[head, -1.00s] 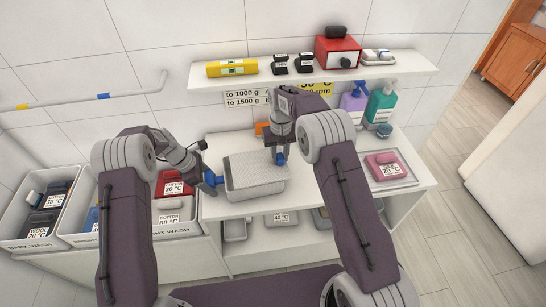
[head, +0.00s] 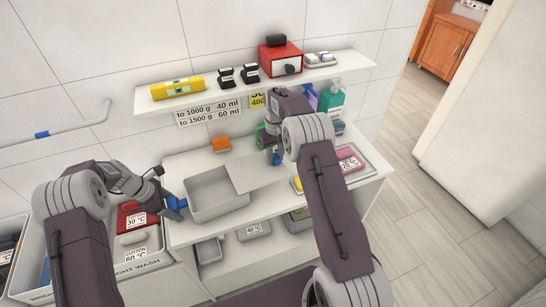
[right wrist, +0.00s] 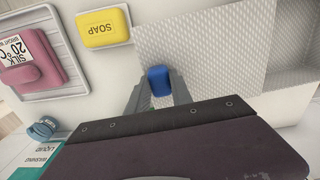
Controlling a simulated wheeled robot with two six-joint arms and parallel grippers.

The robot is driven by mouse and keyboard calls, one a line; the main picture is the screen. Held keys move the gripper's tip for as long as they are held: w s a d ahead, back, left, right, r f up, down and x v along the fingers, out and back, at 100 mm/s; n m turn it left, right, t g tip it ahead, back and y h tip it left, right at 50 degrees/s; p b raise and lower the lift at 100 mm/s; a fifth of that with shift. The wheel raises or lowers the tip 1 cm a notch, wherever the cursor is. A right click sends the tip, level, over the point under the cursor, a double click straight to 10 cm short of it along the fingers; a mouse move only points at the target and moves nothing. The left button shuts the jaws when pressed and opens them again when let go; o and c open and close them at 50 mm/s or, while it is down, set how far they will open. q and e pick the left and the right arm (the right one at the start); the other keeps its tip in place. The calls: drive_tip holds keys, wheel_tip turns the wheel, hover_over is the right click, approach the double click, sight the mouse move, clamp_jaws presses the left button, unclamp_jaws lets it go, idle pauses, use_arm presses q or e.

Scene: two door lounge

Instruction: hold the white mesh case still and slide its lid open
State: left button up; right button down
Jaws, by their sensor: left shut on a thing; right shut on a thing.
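The white mesh case (head: 205,215) stands on the white table. Its inside shows on the left and looks empty; its lid (head: 262,172) is shifted right and covers the right end, jutting past it. My left gripper (head: 176,205) is shut on the blue grip at the case's left end. My right gripper (head: 275,158) is shut on the blue knob of the lid. In the right wrist view the blue knob (right wrist: 159,82) sits between the fingers on the textured lid (right wrist: 205,35), and part of the case (right wrist: 290,65) shows at right.
A yellow soap bar (right wrist: 103,28) lies close beside the lid. A tray with a pink pouch (right wrist: 35,60) is beyond it. A shelf (head: 250,88) with a red box runs above. Laundry bins stand at left.

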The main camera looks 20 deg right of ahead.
drive_tip(key=c, duration=1.1)
unclamp_jaws()
drive_tip(key=shift+r, duration=0.1)
wheel_tip(320, 180, up, 12)
drive_tip(key=shift+f, duration=0.1)
use_arm(q)
drive_tip(key=o, duration=1.3)
drive_tip(key=shift+o, duration=0.2)
